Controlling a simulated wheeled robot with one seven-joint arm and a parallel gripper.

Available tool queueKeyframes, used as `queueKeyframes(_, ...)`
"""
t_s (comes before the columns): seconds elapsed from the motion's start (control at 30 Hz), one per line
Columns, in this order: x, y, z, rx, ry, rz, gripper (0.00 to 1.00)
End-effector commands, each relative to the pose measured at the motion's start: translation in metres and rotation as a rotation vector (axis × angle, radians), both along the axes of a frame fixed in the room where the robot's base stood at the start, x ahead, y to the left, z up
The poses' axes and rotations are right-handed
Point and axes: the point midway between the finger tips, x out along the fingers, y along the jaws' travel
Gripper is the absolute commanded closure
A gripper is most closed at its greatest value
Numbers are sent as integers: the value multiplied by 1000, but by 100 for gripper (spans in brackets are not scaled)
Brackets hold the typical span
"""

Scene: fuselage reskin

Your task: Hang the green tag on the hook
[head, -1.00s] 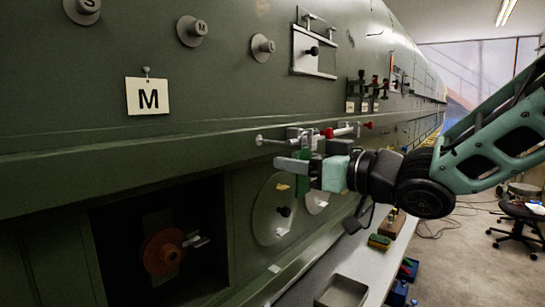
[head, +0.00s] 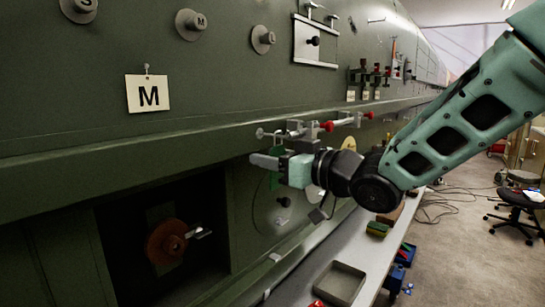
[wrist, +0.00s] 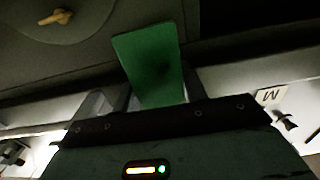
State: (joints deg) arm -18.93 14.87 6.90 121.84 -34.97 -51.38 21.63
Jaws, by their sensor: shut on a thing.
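The green tag (wrist: 150,62) stands up from my jaws in the wrist view, a flat green plate. In the head view, part of the tag (head: 275,154) shows around my gripper (head: 272,164). My gripper is shut on it, in front of the green fuselage wall and just below a ledge with clamps. The gripper's fingers hide part of the tag. A bar with a round end (head: 262,134) sticks out left just above the gripper. I cannot tell which fitting is the hook.
Clamps with red knobs (head: 328,126) sit close above my gripper. A card marked M (head: 148,94) hangs from a pin on the wall. A dark opening holds an orange disc (head: 166,243). A bench with a grey tray (head: 340,284) runs below. A stool (head: 520,212) stands right.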

Motion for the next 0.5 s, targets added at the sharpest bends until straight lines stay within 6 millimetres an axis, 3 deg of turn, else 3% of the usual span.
queueKeyframes(0.1,0,0,-5,0,0,0,82)
queueKeyframes(0.13,0,0,-4,0,0,0,52)
queueKeyframes(0.2,0,0,-3,0,0,0,36)
queueKeyframes(0.5,0,0,-2,0,0,0,36)
